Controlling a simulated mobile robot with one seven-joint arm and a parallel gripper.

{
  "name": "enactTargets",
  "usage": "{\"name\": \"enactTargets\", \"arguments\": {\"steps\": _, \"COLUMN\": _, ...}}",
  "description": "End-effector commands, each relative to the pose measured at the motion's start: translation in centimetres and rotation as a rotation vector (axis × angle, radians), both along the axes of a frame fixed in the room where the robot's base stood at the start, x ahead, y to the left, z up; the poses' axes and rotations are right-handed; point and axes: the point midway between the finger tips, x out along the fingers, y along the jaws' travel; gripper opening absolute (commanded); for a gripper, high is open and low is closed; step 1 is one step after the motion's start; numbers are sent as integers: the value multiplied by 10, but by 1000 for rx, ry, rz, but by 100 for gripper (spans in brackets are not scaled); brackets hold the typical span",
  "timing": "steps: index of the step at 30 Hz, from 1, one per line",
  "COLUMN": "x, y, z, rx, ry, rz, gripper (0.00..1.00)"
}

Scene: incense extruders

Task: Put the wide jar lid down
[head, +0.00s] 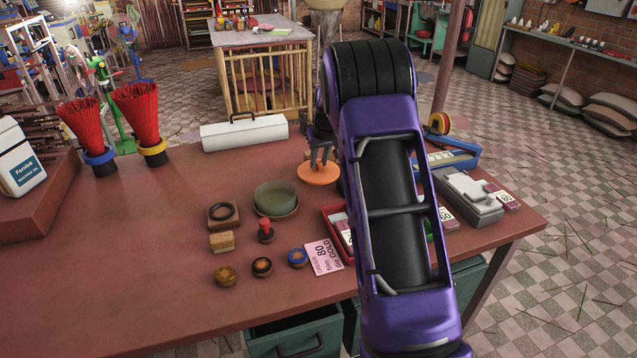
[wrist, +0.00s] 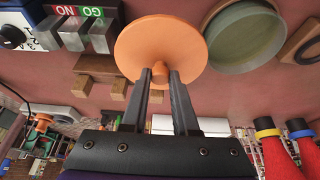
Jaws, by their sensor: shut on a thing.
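The wide jar lid (head: 317,174) is an orange disc with a small knob. My gripper (head: 322,156) is shut on the lid's knob and holds it over the far part of the red-brown table, right of the green bowl. In the wrist view the lid (wrist: 160,35) faces the camera, and my two dark fingers (wrist: 160,75) pinch its knob. The lid looks roughly level in the head view. I cannot tell how far it is above the table. My arm hides the table just right of it.
A green bowl (head: 275,197) on a saucer stands left of the lid. A white case (head: 244,133) lies behind. A red tray (head: 331,212), partly hidden by my arm, and a pink card (head: 323,258) are nearer. The table's left front (head: 110,280) is clear.

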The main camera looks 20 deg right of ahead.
Motion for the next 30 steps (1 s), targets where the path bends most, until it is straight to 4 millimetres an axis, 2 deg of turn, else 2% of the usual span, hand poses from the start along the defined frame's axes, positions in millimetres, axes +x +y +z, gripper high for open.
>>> {"name": "enactTargets", "arguments": {"steps": 1, "x": 0, "y": 0, "z": -10, "rx": 1, "ry": 3, "rz": 0, "gripper": 0}}
{"name": "enactTargets", "arguments": {"steps": 8, "x": 0, "y": 0, "z": -29, "rx": 1, "ry": 1, "rz": 1, "gripper": 0}}
{"name": "enactTargets", "arguments": {"steps": 15, "x": 0, "y": 0, "z": -60, "rx": 0, "ry": 0, "rz": 3, "gripper": 0}}
{"name": "enactTargets", "arguments": {"steps": 30, "x": 0, "y": 0, "z": -69, "rx": 0, "ry": -1, "rz": 3, "gripper": 0}}
